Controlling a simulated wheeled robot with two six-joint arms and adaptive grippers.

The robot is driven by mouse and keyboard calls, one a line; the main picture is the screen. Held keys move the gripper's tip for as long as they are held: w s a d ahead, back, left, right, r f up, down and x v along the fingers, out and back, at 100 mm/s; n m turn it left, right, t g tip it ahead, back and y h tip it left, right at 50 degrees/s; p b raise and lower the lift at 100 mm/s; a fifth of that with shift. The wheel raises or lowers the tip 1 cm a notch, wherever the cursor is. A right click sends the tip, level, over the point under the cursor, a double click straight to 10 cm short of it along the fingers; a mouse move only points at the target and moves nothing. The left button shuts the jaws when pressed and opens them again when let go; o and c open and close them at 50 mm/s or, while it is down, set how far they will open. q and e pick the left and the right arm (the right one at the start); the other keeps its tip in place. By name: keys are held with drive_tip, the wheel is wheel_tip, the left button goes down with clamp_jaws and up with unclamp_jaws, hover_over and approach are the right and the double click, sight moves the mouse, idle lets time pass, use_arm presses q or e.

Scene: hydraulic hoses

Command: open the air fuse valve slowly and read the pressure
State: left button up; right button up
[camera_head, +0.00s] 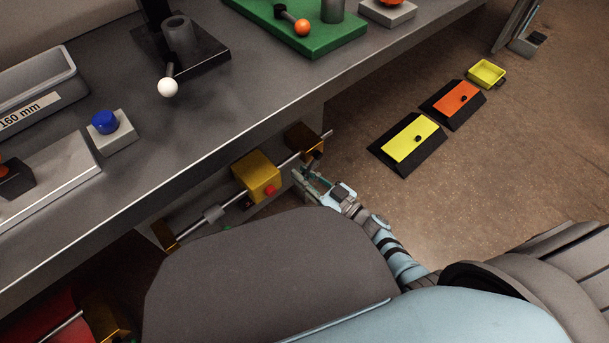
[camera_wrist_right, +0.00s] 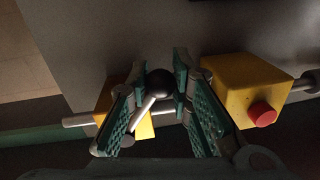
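Under the bench edge, a metal pipe carries a yellow block with a red button (camera_head: 258,177) and a smaller yellow valve body (camera_head: 303,137) to its right. A pale lever with a black ball knob (camera_wrist_right: 159,83) belongs to the smaller body, which also shows in the right wrist view (camera_wrist_right: 138,122). My right gripper (camera_head: 308,181) is just in front of this lever. In the right wrist view its green-padded fingers (camera_wrist_right: 160,72) stand apart, with the knob between their tips. I cannot tell whether they touch it. I make out no readable pressure gauge. My left gripper is out of view.
The grey bench top (camera_head: 150,120) overhangs the pipe and holds a white-knobbed fixture (camera_head: 168,87), a blue button box (camera_head: 104,122) and a green board (camera_head: 300,35).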

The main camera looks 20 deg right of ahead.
clamp_jaws()
drive_tip(key=shift+a+r, duration=0.1)
drive_tip(key=shift+r, duration=0.1)
drive_tip(key=shift+s+a+r+m+p, duration=0.1)
drive_tip(key=shift+a+r+m+p, duration=0.15)
drive_tip(key=shift+m+p, duration=0.35)
drive_tip(key=shift+s+a+r+m+p, duration=0.15)
drive_tip(key=shift+r+m+p, duration=0.15)
drive_tip(key=shift+m+p, duration=0.25)
drive_tip(key=shift+m, duration=0.35)
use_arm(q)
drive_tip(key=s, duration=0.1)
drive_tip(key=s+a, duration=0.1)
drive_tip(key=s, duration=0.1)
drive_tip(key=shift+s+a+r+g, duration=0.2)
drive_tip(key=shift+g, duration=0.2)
use_arm(e)
drive_tip(key=shift+f, duration=0.1)
drive_tip(key=o, duration=1)
unclamp_jaws()
drive_tip(key=shift+o, duration=0.2)
